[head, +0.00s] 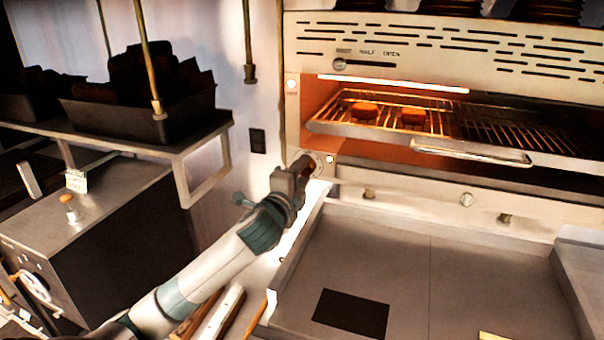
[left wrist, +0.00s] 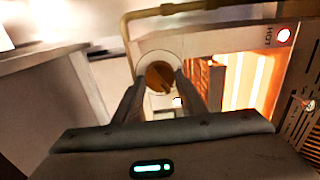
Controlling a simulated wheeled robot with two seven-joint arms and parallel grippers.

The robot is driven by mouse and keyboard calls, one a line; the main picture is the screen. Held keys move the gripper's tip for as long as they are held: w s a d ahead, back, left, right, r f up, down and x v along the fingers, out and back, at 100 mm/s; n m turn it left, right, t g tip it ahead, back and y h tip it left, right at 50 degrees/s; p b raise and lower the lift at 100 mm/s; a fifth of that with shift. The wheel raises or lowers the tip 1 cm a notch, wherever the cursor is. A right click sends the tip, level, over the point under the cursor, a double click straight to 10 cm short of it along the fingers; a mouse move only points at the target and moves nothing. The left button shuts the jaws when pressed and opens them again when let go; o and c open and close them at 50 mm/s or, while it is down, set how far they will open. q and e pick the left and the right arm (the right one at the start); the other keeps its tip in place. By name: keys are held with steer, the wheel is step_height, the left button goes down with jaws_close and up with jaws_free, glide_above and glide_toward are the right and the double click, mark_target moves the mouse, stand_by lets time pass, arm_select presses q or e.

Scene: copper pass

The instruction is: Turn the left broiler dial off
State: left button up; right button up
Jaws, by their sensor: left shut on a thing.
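The left broiler dial (left wrist: 158,76) is a brass-coloured knob on a round pale plate, and it sits between the two fingers of my left gripper (left wrist: 157,92) in the left wrist view. The fingers are shut on its sides. In the head view my left gripper (head: 306,164) reaches the lower left front corner of the broiler (head: 440,45) and mostly hides the dial. The broiler's inside glows orange at the left. My right gripper is not in view.
The broiler rack (head: 470,150) holds two browned food pieces, and its handle (head: 472,151) sticks out in front. More knobs (head: 467,199) line the front below. A flat griddle (head: 400,265) lies underneath. A shelf (head: 195,140) with dark trays is at the left.

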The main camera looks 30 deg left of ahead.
arm_select(q)
steer(key=shift+a+r+n+p, duration=0.15)
steer(key=shift+n+p, duration=0.35)
steer(key=shift+n, duration=2.5)
steer(key=shift+d+r+n+p, duration=0.1)
steer(key=shift+n+p, duration=0.4)
steer(key=shift+n, duration=2.5)
steer(key=o, duration=0.9)
steer(key=shift+o, duration=0.8)
steer(key=shift+w+f, duration=0.1)
steer(key=shift+f, duration=0.05)
